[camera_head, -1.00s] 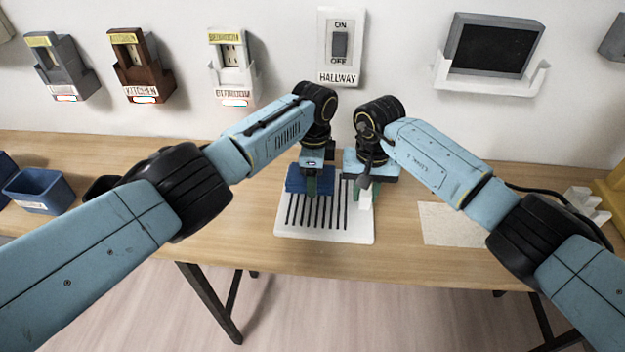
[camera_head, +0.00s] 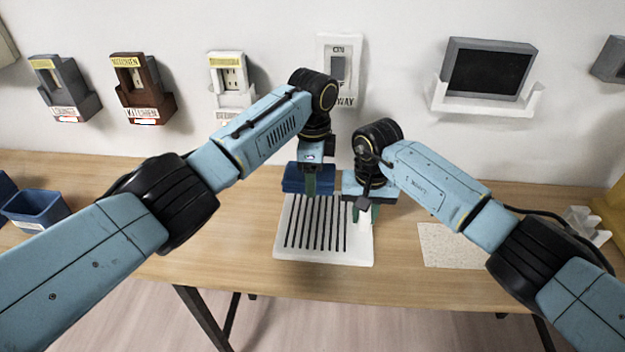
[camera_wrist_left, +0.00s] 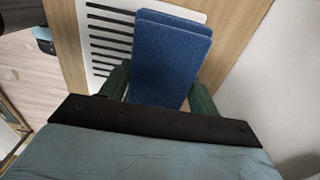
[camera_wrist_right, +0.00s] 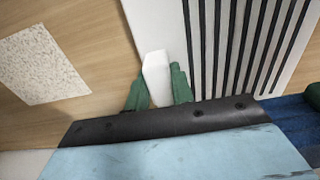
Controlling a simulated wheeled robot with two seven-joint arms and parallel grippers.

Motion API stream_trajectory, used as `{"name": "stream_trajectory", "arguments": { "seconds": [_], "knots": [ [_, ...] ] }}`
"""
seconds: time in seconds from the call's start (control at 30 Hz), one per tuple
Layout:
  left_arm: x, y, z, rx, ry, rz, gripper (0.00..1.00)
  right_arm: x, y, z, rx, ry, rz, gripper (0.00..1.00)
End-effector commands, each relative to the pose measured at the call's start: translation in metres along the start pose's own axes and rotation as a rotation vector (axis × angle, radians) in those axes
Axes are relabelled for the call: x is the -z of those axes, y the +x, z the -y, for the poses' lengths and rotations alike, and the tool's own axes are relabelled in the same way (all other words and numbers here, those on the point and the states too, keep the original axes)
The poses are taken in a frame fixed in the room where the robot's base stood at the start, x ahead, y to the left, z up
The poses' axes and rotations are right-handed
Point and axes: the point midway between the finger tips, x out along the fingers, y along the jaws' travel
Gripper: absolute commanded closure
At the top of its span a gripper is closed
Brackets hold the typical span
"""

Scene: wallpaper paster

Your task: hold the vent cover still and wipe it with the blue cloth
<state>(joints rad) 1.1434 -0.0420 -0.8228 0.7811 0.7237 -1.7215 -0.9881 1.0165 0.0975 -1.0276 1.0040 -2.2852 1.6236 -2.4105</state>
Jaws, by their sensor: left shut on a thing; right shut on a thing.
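The white vent cover (camera_head: 324,254) with dark slots lies flat on the table. It also shows in the left wrist view (camera_wrist_left: 97,62) and the right wrist view (camera_wrist_right: 197,50). My left gripper (camera_head: 311,186) is shut on the blue cloth (camera_head: 294,180), a thick folded pad at the cover's far end, towards the wall. The pad (camera_wrist_left: 172,55) hides part of that end; whether it touches is unclear. My right gripper (camera_head: 363,210) is shut on a white tab (camera_wrist_right: 157,78) beside the cover's right edge.
A speckled pale sheet (camera_head: 450,245) lies on the table to the right. A blue bin (camera_head: 36,209) stands at the far left. The wall behind carries a switch (camera_head: 338,68), outlet boxes and a dark screen (camera_head: 488,70). The table left of the cover is clear.

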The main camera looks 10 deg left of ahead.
Motion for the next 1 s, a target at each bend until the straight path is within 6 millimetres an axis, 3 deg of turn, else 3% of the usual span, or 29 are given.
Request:
{"name": "stream_trajectory", "arguments": {
  "seconds": [0.07, 0.1, 0.23, 0.47, 0.5, 0.67, 1.0],
  "knots": [
    [-0.0002, 0.0006, 0.0000, -0.001, 0.000, 0.000, 0.62, -0.0010, 0.0022, -0.0007, -0.002, 0.001, 0.004, 1.00],
    [-0.0002, 0.0006, 0.0000, 0.000, -0.001, 0.000, 0.44, -0.0010, 0.0022, -0.0007, -0.002, 0.001, 0.004, 1.00],
    [-0.0002, 0.0008, 0.0000, 0.000, 0.000, 0.000, 0.61, -0.0010, 0.0022, -0.0007, -0.002, 0.001, 0.003, 1.00],
    [-0.0001, 0.0010, -0.0001, -0.001, 0.000, 0.000, 0.62, -0.0010, 0.0022, -0.0007, -0.002, 0.001, 0.003, 1.00],
    [-0.0001, 0.0010, -0.0001, -0.001, 0.000, 0.000, 0.62, -0.0009, 0.0021, -0.0007, -0.002, 0.001, 0.003, 0.72],
    [-0.0001, 0.0010, -0.0001, -0.001, 0.000, 0.000, 0.62, -0.0005, 0.0013, -0.0005, -0.001, 0.001, 0.002, 0.51],
    [0.0000, 0.0009, -0.0001, 0.000, 0.000, 0.000, 0.62, 0.0004, -0.0042, -0.0001, 0.000, 0.000, -0.001, 0.51]
  ]
}}
